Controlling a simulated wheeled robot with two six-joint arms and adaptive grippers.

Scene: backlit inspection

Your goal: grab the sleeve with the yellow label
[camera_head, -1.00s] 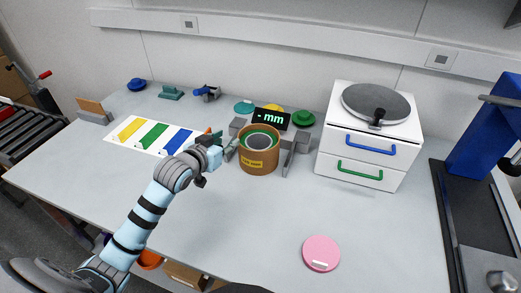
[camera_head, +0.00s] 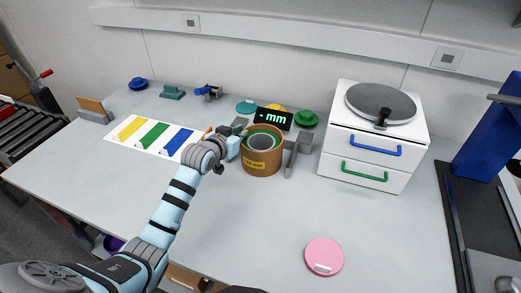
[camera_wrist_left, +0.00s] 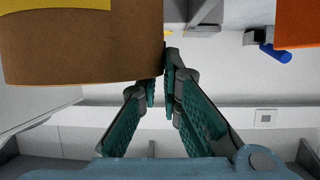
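The sleeve with the yellow label (camera_head: 262,163) is a brown, open-topped cylinder standing upright near the middle of the table. Green and grey rings show inside its mouth. In the left wrist view the sleeve (camera_wrist_left: 80,50) fills the upper left, with part of its yellow label at the top edge. My left gripper (camera_head: 237,138) is at the sleeve's left side in the head view. In the left wrist view its two teal-padded fingers (camera_wrist_left: 160,92) are apart, with their tips by the sleeve's edge. I cannot tell whether they touch it. My right gripper is not in view.
A dark display reading "mm" (camera_head: 274,118) and grey blocks stand close behind and beside the sleeve. A white drawer unit (camera_head: 338,141) stands to the right. A pink disc (camera_head: 324,254) lies in front. A colour-striped sheet (camera_head: 126,140) lies left. The front table area is mostly clear.

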